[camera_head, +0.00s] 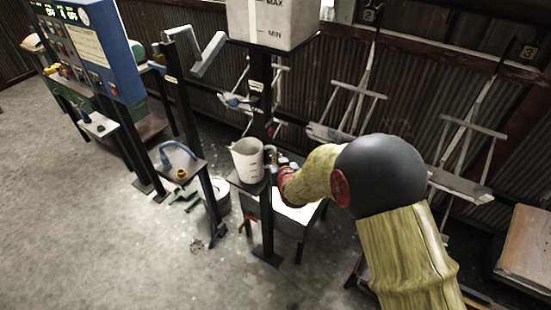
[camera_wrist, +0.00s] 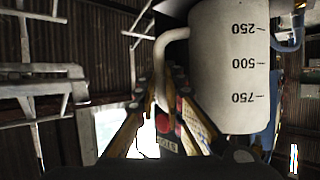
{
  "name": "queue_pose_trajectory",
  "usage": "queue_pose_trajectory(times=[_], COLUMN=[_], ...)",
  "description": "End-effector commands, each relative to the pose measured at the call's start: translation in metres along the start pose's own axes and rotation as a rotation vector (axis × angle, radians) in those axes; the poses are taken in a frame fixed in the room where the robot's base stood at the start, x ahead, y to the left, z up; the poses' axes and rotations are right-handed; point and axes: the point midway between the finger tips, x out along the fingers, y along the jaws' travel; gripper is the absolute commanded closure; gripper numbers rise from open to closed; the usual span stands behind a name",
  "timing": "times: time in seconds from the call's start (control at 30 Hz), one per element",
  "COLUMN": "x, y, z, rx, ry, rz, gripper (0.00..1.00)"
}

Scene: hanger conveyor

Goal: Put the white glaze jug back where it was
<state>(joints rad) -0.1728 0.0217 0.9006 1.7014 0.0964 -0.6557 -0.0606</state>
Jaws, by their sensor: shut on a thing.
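The white glaze jug (camera_head: 247,160) is upright in the head view, right at the small dark stand shelf (camera_head: 238,182) below the large tank. I cannot tell whether its base rests on the shelf. My gripper (camera_head: 275,163) reaches it from the right, and its fingers are mostly hidden there. In the wrist view the jug (camera_wrist: 230,70) appears upside down, with marks 250, 500 and 750. My gripper's fingers (camera_wrist: 168,100) are shut on the jug's handle, whose loop shows left of the body.
The white tank (camera_head: 273,22) with MAX and MIN marks sits above on a dark post. A blue control panel (camera_head: 90,50) stands at the far left. Hangers (camera_head: 355,95) hang behind. Floor at left is clear.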

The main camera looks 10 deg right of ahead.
Motion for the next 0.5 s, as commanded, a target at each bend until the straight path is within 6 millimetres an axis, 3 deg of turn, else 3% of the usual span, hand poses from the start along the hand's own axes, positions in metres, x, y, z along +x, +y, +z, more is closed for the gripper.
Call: queue_pose_trajectory(times=[0.03,0.07,0.1,0.37,0.5], x=[0.0011,0.0008,0.0005,0.0004,0.0004], y=[0.0000,0.0000,0.0000,0.0000,0.0000], z=[0.0012,0.0025,0.0020,0.0017,0.0017], rx=[0.001,0.000,0.000,0.000,0.000], ry=[0.002,-0.001,-0.001,-0.001,-0.001], rz=[0.000,0.000,0.000,0.000,0.000], gripper=[1.00,0.89,0.86,0.72,0.72])
